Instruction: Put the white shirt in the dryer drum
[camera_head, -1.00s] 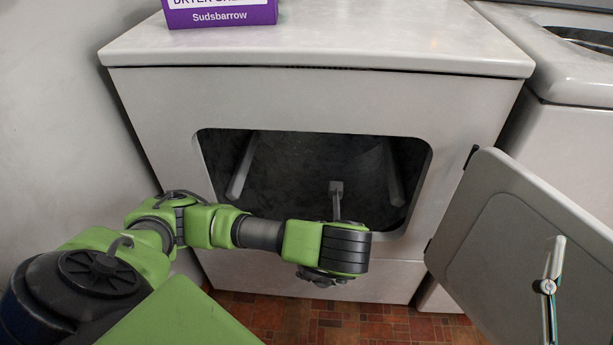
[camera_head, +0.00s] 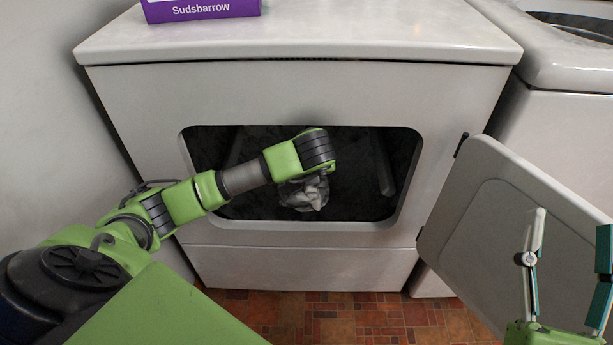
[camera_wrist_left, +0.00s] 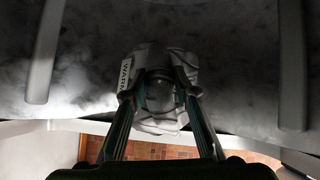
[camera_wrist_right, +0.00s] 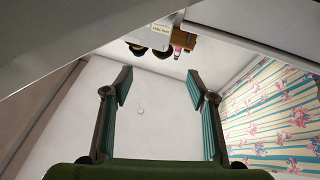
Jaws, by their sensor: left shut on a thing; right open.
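The white shirt (camera_head: 305,194) is a crumpled bundle below my left wrist, at the dryer's opening in the head view. It also shows in the left wrist view (camera_wrist_left: 158,122), bunched between the fingers. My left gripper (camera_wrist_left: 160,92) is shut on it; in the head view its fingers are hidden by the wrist. The dark dryer drum (camera_head: 350,155) with pale vanes lies behind and around the shirt. My right gripper (camera_head: 568,255) is open and empty at the right, in front of the dryer door; its spread fingers show in the right wrist view (camera_wrist_right: 162,95).
The dryer door (camera_head: 480,220) stands open to the right of the opening. A purple Sudsbarrow box (camera_head: 200,10) sits on the dryer top. Another white machine (camera_head: 570,100) stands at the right. The tiled floor (camera_head: 350,318) in front is clear.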

